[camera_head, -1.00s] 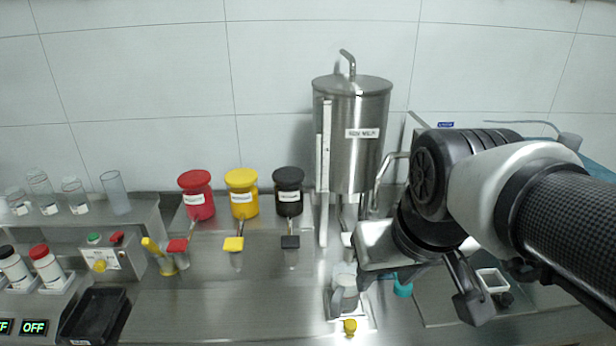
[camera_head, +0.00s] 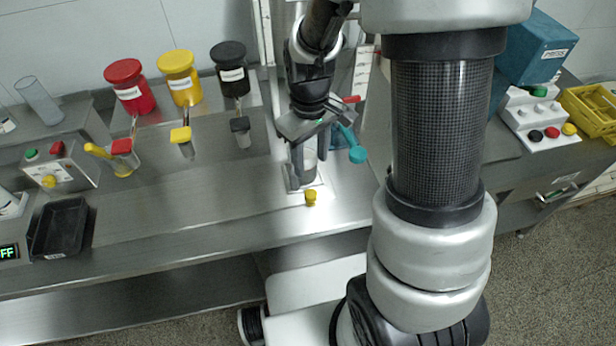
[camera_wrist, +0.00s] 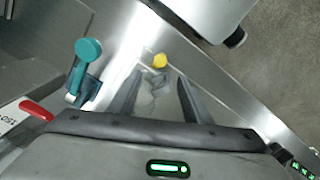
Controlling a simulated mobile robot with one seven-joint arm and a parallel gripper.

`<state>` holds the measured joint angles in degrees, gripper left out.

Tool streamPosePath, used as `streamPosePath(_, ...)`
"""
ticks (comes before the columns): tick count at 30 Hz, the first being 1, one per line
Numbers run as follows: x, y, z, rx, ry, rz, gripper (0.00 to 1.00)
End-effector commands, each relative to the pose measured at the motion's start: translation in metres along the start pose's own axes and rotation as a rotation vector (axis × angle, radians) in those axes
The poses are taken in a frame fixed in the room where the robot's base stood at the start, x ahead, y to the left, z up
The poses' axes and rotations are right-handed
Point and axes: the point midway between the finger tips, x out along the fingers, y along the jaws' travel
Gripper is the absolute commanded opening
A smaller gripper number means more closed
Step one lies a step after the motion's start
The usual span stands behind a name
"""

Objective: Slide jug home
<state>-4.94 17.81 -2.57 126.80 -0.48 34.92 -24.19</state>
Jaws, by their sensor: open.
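The jug (camera_head: 309,164) is a clear, pale vessel on a small light plate (camera_head: 318,187) on the steel bench. A yellow knob (camera_head: 311,198) is at the plate's front edge; it also shows in the wrist view (camera_wrist: 160,61). My gripper (camera_wrist: 160,82) is open, with its two dark fingers apart and pointing down at the jug. In the wrist view the jug (camera_wrist: 155,88) shows faintly between the fingers; I cannot tell whether they touch it. In the head view my gripper (camera_head: 302,158) covers the jug's top and left side.
A teal-knobbed lever (camera_head: 357,154) is close on the right of my gripper, with a red handle (camera_head: 352,99) above it. Red (camera_head: 130,88), yellow (camera_head: 179,78) and black (camera_head: 230,69) hoppers stand to the left. The bench between the black tray (camera_head: 60,228) and jug is clear.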

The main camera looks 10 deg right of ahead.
Motion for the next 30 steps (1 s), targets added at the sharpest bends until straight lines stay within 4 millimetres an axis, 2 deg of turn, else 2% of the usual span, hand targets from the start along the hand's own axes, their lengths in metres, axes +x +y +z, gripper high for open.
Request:
streamPosePath(1, 0.013, -0.001, 0.002, 0.000, -0.007, -0.003, 0.45)
streamPosePath(9, 0.073, -0.001, 0.002, 0.002, -0.006, -0.003, 0.45)
streamPosePath(15, 0.110, -0.001, 0.002, 0.001, -0.005, -0.002, 0.45)
streamPosePath(21, 0.130, 0.000, 0.001, 0.001, -0.001, -0.001, 0.45)
streamPosePath(30, 0.134, 0.000, 0.000, 0.001, 0.000, 0.000, 0.45)
